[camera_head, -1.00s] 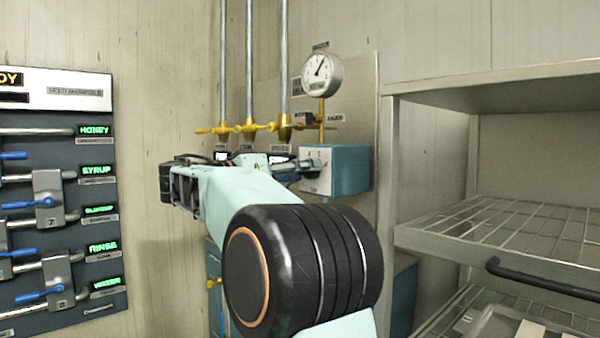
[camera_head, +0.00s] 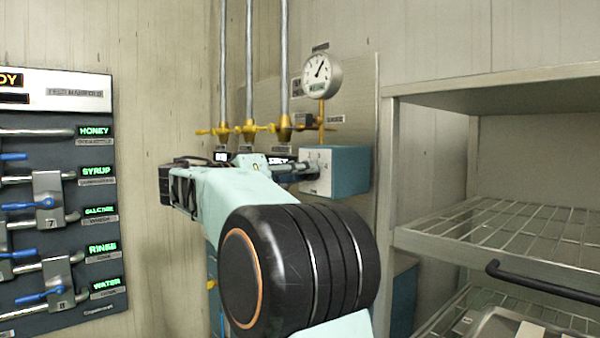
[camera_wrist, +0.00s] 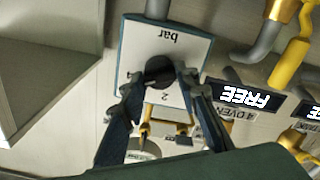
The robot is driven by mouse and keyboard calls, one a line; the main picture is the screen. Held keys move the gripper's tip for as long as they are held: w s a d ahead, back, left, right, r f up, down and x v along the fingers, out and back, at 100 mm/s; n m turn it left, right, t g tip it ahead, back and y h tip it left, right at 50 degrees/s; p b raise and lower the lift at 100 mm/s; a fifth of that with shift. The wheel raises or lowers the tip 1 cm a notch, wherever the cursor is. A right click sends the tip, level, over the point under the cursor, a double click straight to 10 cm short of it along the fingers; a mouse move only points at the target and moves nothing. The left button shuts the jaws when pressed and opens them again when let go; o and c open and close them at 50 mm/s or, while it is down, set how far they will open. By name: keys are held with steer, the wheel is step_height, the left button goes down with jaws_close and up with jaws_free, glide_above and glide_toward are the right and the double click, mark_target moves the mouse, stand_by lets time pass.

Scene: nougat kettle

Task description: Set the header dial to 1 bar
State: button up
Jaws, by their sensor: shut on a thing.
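The header dial is a dark round knob (camera_wrist: 159,71) on the white face (camera_wrist: 140,50) of a blue box. In the wrist view the face reads "bar" and "2", upside down. In the head view the blue box (camera_head: 349,171) is fixed to the wall panel, its white face toward my gripper (camera_head: 306,169). In the wrist view my gripper (camera_wrist: 158,78) is shut on the knob, one finger on each side. The knob's pointer and the numeral 1 cannot be made out. A round pressure gauge (camera_head: 322,74) sits above the box, its needle pointing up and right.
Yellow valves (camera_head: 249,131) on vertical pipes stand left of the gauge. A display reading "FREE" (camera_wrist: 248,96) is beside the dial in the wrist view. A metal shelf rack (camera_head: 490,235) stands at the right. A manifold panel (camera_head: 62,200) with blue levers is at the left.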

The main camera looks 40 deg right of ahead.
steer(key=n+p, duration=2)
steer(key=n, duration=0.6)
steer(key=shift+p, duration=0.35)
steer(key=shift+f, duration=0.15)
steer(key=o, duration=1.2)
steer(key=shift+c, duration=0.2)
